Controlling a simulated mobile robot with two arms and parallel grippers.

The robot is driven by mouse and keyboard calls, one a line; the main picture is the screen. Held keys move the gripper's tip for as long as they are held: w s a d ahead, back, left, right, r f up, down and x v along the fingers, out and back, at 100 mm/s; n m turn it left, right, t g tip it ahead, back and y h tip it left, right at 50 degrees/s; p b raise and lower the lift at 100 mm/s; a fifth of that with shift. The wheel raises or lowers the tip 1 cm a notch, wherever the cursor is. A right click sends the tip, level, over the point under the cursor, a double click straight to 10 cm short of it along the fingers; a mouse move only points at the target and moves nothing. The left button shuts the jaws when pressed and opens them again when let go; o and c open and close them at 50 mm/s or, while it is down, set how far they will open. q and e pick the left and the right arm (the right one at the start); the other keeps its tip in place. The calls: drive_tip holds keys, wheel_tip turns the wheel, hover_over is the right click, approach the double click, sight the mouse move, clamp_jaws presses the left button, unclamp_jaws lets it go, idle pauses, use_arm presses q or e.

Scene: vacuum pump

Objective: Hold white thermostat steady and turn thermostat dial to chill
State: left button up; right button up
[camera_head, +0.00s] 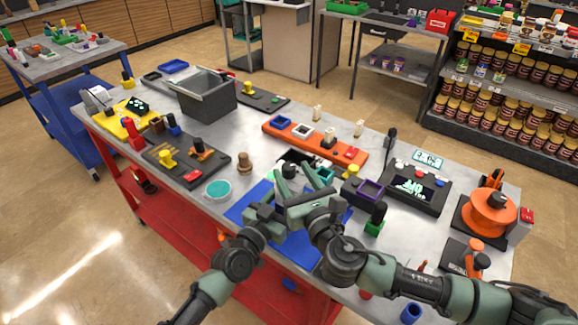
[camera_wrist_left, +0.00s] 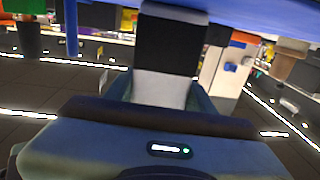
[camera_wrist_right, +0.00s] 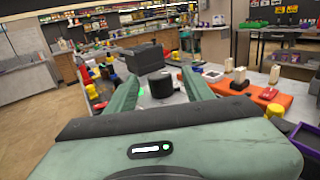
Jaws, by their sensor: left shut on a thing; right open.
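The white thermostat shows only in part in the head view, beyond my fingers over the blue mat (camera_head: 237,213). In the left wrist view my left gripper (camera_wrist_left: 165,92) is shut on a block with a pale part and a black part (camera_wrist_left: 170,45), apparently the thermostat. In the right wrist view a dark round dial (camera_wrist_right: 160,84) stands between the fingers of my right gripper (camera_wrist_right: 162,88), with room on each side. A small green light (camera_wrist_right: 138,91) shows beside it. The right gripper (camera_head: 300,178) is open. The dial's setting cannot be read.
An orange tray (camera_head: 280,132) with small blocks lies beyond the grippers. A purple bin (camera_head: 369,190) and a dark panel with a screen (camera_head: 412,188) stand to the right. A teal-topped round dish (camera_head: 217,190) and a brown knob (camera_head: 244,163) stand to the left.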

sight(289, 172)
drive_tip(key=shift+x, duration=1.55)
drive_tip(key=shift+c, duration=0.3)
clamp_jaws()
drive_tip(key=m+t+h, duration=0.1)
drive_tip(key=m+h, duration=0.1)
drive_tip(key=h, duration=0.1)
drive_tip(key=shift+a+m+h, duration=0.15)
drive_tip(key=shift+m+h, duration=0.15)
drive_tip(key=shift+h, duration=0.1)
use_arm(q)
drive_tip(key=shift+a, duration=0.1)
use_arm(e)
drive_tip(key=shift+m+h, duration=1)
drive_tip(key=shift+h, duration=0.6)
drive_tip(key=shift+o, duration=0.3)
unclamp_jaws()
drive_tip(key=shift+d, duration=0.2)
drive_tip(key=shift+s+a, duration=0.1)
